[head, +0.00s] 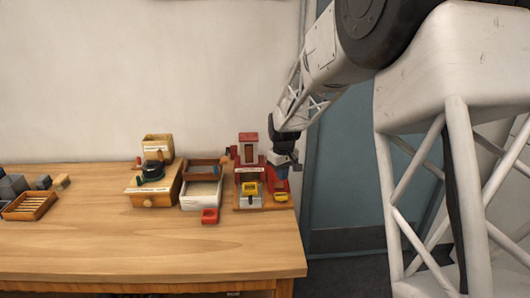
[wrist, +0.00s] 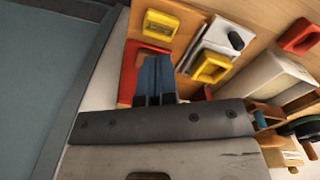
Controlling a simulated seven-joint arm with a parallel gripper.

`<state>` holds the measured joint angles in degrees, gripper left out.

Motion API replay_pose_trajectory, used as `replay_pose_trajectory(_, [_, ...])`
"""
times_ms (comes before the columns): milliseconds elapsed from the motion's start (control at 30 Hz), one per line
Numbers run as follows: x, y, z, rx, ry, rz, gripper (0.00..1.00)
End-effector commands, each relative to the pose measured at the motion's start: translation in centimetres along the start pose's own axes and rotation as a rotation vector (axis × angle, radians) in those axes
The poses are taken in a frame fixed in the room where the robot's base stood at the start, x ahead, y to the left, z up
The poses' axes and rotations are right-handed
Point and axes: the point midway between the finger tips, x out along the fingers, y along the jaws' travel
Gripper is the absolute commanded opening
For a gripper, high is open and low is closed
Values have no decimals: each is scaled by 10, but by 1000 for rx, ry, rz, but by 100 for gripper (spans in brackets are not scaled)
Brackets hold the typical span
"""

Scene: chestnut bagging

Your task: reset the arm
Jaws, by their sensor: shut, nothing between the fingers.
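My gripper (head: 281,178) is at the right end of the wooden table in the head view, low and pointing down, close to a red object on the table's right edge. In the wrist view its two blue fingers (wrist: 156,66) are together with nothing visible between them. The red object (wrist: 128,72) shows beside and behind the fingers in the wrist view. I cannot tell whether the fingers touch it.
Yellow pieces (wrist: 160,25) lie close to the fingers. The table's front (head: 150,255) is clear. A blue-grey door (head: 345,150) is right.

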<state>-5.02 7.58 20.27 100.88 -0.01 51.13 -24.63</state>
Motion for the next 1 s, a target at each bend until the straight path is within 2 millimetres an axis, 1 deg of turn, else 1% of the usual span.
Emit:
replay_pose_trajectory(167, [-18, -5, 18, 22, 11, 5, 0])
replay_pose_trajectory(367, [-49, -15, 55, 68, 30, 14, 0])
replay_pose_trajectory(500, [-71, -24, 86, 107, 45, 20, 0])
replay_pose_trajectory(700, [-97, -39, 131, 161, 66, 29, 0])
replay_pose_trajectory(1000, [-128, -64, 200, 241, 99, 40, 0])
